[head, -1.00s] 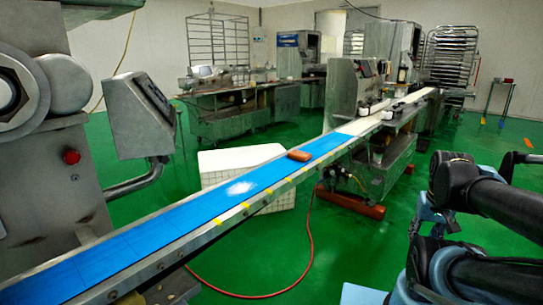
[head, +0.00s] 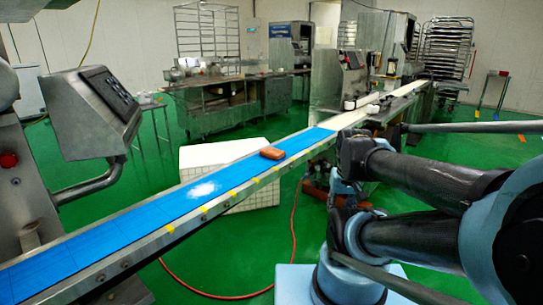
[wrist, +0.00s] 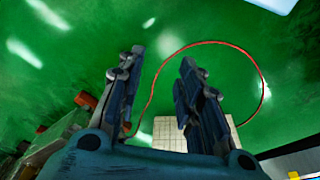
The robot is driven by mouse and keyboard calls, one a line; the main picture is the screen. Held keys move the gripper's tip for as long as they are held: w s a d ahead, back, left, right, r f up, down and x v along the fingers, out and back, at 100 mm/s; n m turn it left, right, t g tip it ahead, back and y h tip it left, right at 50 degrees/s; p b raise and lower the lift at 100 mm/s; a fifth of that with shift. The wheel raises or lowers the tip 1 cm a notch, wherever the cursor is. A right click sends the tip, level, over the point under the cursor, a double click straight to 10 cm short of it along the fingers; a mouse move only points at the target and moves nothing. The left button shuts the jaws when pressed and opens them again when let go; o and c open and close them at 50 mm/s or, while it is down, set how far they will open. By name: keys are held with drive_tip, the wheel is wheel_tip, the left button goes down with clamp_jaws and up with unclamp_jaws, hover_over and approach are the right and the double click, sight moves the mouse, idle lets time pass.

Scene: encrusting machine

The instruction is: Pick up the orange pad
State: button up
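The orange pad (head: 272,152) is a small, rounded, brown-orange block lying flat on the blue belt (head: 150,214) of the long conveyor in the head view. It sits near the belt's far end. My gripper (wrist: 162,57) shows in the wrist view with its two dark fingers spread apart. It is open and empty, with green floor beyond the fingers. The pad does not show in the wrist view. My arm is at the right of the head view, to the right of the conveyor, and the gripper itself cannot be made out there.
A white crate (head: 262,192) stands behind and below the conveyor; a pale gridded surface (wrist: 165,133) shows in the wrist view. A red hose (head: 292,225) loops over the floor. A control box (head: 82,112) stands at left. Green floor is open between conveyor and my arm.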

drive_tip(key=o, duration=0.4)
drive_tip(key=shift+s+r, duration=0.2)
drive_tip(key=o, duration=0.6)
drive_tip(key=shift+w+a+r+n, duration=0.1)
drive_tip(key=shift+w+r+n, duration=0.1)
drive_tip(key=shift+r, duration=0.4)
drive_tip(key=shift+w+a+r+n, duration=0.1)
drive_tip(key=shift+w+r, duration=0.05)
drive_tip(key=shift+r, duration=0.4)
wheel_tip(320, 180, up, 21)
drive_tip(key=n+g, duration=0.2)
drive_tip(key=n, duration=0.8)
hover_over(273, 151)
wheel_tip(273, 151, down, 16)
drive_tip(key=shift+a+f, duration=0.1)
drive_tip(key=shift+f, duration=0.1)
